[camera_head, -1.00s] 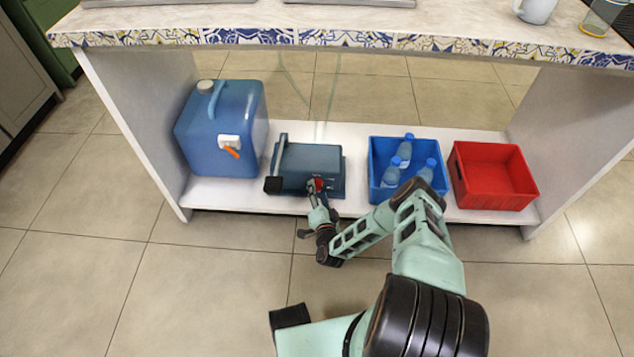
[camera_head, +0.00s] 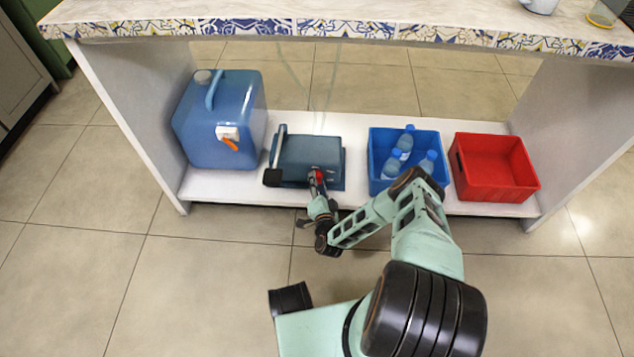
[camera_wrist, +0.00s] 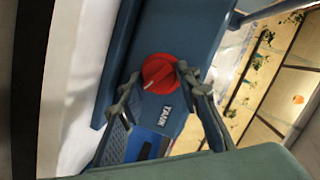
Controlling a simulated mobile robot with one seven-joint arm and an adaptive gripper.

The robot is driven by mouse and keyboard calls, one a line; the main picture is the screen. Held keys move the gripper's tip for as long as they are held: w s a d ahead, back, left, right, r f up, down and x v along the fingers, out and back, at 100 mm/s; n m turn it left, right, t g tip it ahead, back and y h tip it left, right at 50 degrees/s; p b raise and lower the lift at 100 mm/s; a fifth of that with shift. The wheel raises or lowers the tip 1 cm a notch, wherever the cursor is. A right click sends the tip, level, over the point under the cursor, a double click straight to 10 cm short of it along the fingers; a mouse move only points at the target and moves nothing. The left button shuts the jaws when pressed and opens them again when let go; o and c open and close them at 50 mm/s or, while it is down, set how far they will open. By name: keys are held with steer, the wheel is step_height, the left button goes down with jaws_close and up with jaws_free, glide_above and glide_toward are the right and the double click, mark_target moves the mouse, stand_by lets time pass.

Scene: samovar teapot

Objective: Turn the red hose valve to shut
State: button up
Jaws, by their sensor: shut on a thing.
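The red valve (camera_wrist: 158,73) is a round knob with a pale pointer line on the face of a dark blue box (camera_head: 309,153). The pointer slants toward the lower left in the wrist view, and the word TANK is printed beside the knob. In the head view the knob (camera_head: 317,176) is a small red patch at the box's front, partly covered by my gripper (camera_head: 318,188). In the wrist view my gripper (camera_wrist: 157,80) has one finger on each side of the knob and is shut on it. The exact finger contact is partly hidden.
The box stands on a low white shelf (camera_head: 235,187) under the counter. A blue jug (camera_head: 212,125) with an orange-handled tap is to its left. A blue crate (camera_head: 379,172) with bottles and an empty red crate (camera_head: 497,183) are to its right. Floor in front is open.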

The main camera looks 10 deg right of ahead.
steer(key=shift+r, duration=0.1)
steer(key=n+p, duration=0.1)
steer(key=n+h, duration=0.1)
steer(key=n, duration=0.1)
steer(key=shift+w+a+r+g+p, duration=0.2)
steer(key=shift+a+g+p, duration=0.1)
steer(key=shift+p, duration=0.1)
steer(key=n+h, duration=0.1)
steer(key=n, duration=0.1)
steer(key=shift+a+n+g+p, duration=0.15)
steer(key=shift+n+g+p, duration=0.15)
steer(key=shift+w+a+f+n+h, duration=0.1)
steer(key=shift+a+n+h, duration=0.05)
steer(key=shift+n+h, duration=0.75)
steer(key=n, duration=0.1)
steer(key=n+h+b, duration=0.1)
steer(key=n, duration=0.1)
steer(key=n+h+b, duration=0.1)
steer(key=n, duration=0.1)
steer(key=shift+a+f, duration=0.1)
steer(key=shift+a, duration=0.15)
steer(key=n+h, duration=0.1)
steer(key=n, duration=0.3)
steer(key=shift+f+n+h, duration=0.2)
steer(key=shift+n+h, duration=0.2)
steer(key=shift+w, duration=0.1)
steer(key=o, duration=1.1)
steer(key=shift+d, duration=0.1)
